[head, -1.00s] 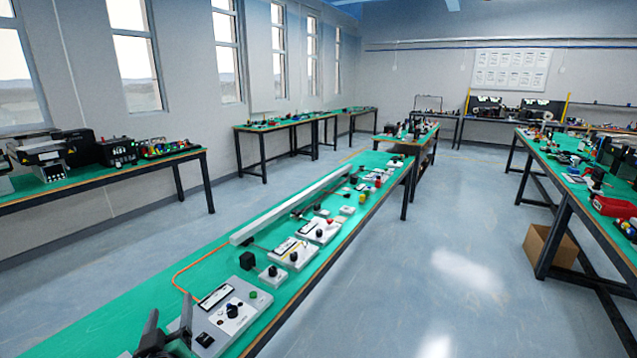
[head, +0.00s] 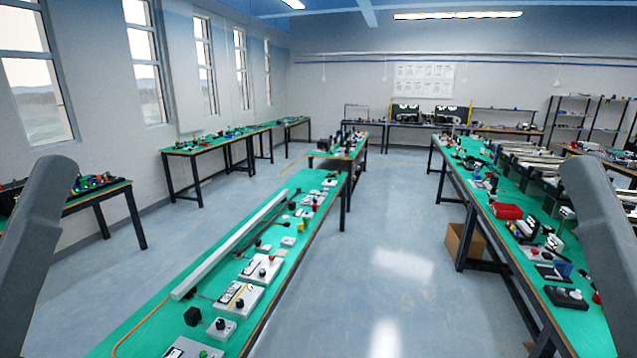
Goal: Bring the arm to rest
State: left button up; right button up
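A grey part of my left arm (head: 32,245) stands tall at the left edge of the head view. A matching grey part of my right arm (head: 603,250) stands at the right edge. Both are close to the camera and clear of the benches. No gripper fingertips show, so I cannot see whether either gripper is open or holds anything.
A green-topped bench (head: 150,325) runs away from me, with a long pale bar (head: 235,240) and several control boxes. A second bench (head: 475,195) on the right carries a red box (head: 506,211) and other devices. A cardboard box (head: 464,241) stands beneath it. Clear floor (head: 375,265) lies between.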

pick_arm(q)
notch_tip(320, 180, up, 22)
jog(key=p, duration=1.8)
pick_arm(e)
notch_tip(320, 180, up, 22)
jog(key=shift+r, duration=0.15)
pick_arm(q)
jog(key=shift+y, duration=0.3)
